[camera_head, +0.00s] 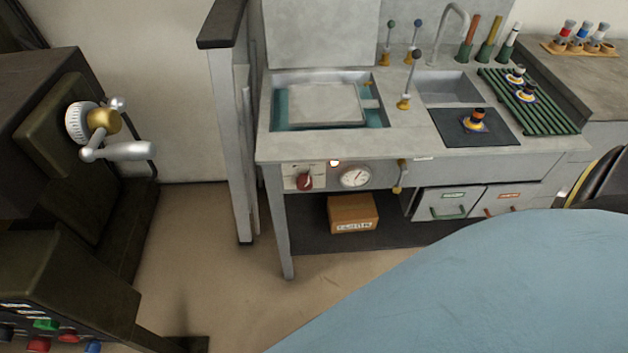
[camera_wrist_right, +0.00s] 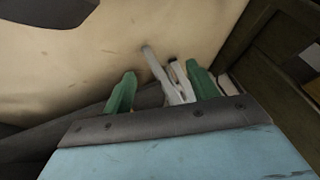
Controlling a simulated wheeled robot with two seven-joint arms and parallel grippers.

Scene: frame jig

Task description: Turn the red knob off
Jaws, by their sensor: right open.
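The red knob (camera_head: 305,181) is on a pale plate at the left of the grey bench's front panel. Its pointer setting is too small to read. A small lamp (camera_head: 334,163) up and to its right looks lit. A round dial gauge (camera_head: 356,177) is to the right of the knob. My right gripper (camera_wrist_right: 160,86) shows in the right wrist view, with its two green fingers apart. A pale grey metal piece shows between and beyond the fingers; I cannot tell what it is. The knob is not visible in that view. Neither gripper shows in the head view.
A large blue surface, apparently mine, covers the head view's lower right. A grey post (camera_head: 234,150) stands left of the bench. A dark machine with a silver crank (camera_head: 125,151) is at the left. A cardboard box (camera_head: 352,213) sits below the panel. Floor before the knob looks clear.

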